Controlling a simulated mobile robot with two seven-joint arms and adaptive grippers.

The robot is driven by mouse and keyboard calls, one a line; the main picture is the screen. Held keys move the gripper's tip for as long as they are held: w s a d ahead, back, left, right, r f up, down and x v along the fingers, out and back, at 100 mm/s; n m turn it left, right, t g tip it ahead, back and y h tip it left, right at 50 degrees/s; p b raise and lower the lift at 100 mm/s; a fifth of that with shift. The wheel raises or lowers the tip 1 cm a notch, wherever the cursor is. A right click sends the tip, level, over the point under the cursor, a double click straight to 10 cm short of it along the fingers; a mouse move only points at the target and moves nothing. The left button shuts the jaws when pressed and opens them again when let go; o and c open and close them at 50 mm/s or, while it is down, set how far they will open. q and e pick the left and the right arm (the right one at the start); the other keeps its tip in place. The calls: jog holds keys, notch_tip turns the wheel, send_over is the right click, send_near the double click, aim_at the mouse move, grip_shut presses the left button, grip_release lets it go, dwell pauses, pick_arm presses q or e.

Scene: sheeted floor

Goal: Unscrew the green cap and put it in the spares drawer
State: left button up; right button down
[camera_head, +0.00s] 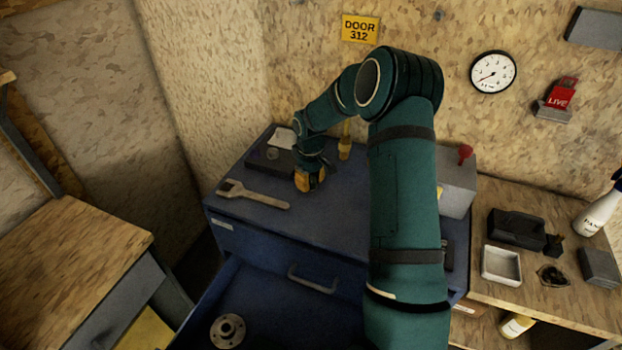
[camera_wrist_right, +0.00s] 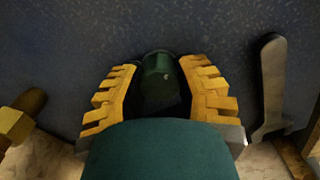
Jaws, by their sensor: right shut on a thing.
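My right gripper (camera_head: 309,182) points down just over the blue cabinet's top (camera_head: 330,225). In the wrist view its yellow fingers (camera_wrist_right: 160,68) are closed on both sides of the dark green cap (camera_wrist_right: 158,80). The cap has a small pale dot on it. What is under the cap is hidden, so I cannot tell whether it is screwed onto something. A drawer (camera_head: 265,300) at the cabinet's front stands open, with a grey metal flange (camera_head: 227,330) in it. The label (camera_head: 221,224) on the cabinet front is unreadable. My left gripper is not in view.
A wrench (camera_head: 253,195) lies left of the gripper. A dark tray (camera_head: 268,158) and a yellow-handled tool (camera_head: 345,145) are behind it. A grey box with a red knob (camera_head: 465,154) stands at the right. A wooden bench (camera_head: 555,310) holds small trays and a white bottle (camera_head: 597,213).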

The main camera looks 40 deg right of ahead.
jog(key=n+p, duration=0.1)
jog(key=n, duration=0.4)
jog(key=shift+n+p, duration=0.3)
jog(key=n+p, duration=0.1)
jog(key=n, duration=0.3)
jog(key=shift+n+p, duration=0.55)
jog(key=shift+n, duration=0.65)
jog(key=c, duration=0.7)
grip_release()
jog(key=shift+c, duration=0.6)
